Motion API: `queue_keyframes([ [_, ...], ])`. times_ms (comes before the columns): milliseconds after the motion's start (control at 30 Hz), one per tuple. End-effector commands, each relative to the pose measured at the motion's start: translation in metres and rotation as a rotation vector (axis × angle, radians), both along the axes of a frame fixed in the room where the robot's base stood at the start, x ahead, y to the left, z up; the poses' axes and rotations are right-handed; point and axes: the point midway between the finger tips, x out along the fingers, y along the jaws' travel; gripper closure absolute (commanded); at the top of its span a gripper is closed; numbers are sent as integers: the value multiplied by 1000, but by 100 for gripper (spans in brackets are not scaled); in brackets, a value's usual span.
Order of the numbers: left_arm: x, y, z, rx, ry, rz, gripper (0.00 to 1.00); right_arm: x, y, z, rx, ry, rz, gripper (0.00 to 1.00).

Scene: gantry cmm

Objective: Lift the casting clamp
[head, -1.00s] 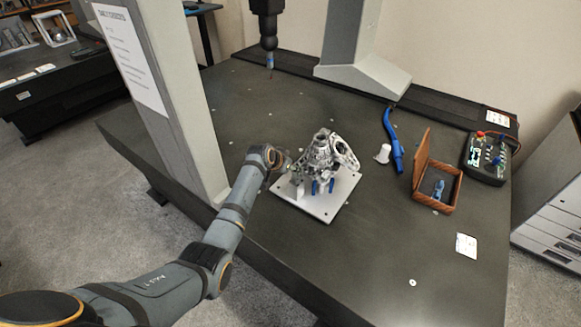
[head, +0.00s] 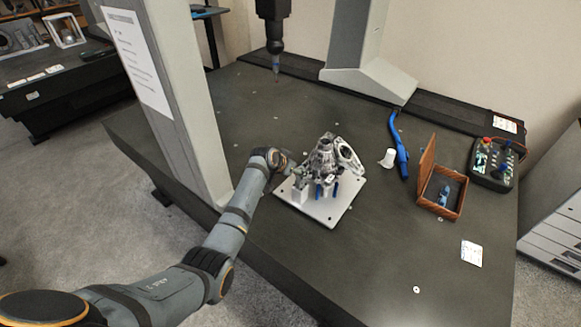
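A grey metal casting (head: 322,158) stands on a pale square fixture plate (head: 325,213) near the middle of the dark table. Blue clamp parts (head: 319,191) show at the front of the casting, above the plate. Which part is the casting clamp is too small to tell for sure. My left gripper (head: 287,165) is at the left side of the casting, close to its upper left part. Its fingers are small and partly merged with the metal parts, so contact and opening cannot be told. My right gripper is not in view.
A grey gantry column (head: 180,110) stands left of my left arm. A probe head (head: 274,45) hangs at the back. To the right are a white cup-like piece (head: 388,158), a blue curved tool (head: 399,145), an open brown box (head: 455,180) and a control pendant (head: 493,165). The table's front right is mostly clear.

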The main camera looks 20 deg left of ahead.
Motion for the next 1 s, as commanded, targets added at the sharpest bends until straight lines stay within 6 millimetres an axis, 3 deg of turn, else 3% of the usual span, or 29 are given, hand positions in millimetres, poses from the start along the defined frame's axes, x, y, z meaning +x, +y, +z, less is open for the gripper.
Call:
queue_keyframes([
  [500,-65,24,75,2,-3,0,38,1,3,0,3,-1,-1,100],
  [1000,-71,25,82,0,-2,-1,38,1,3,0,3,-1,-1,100],
])
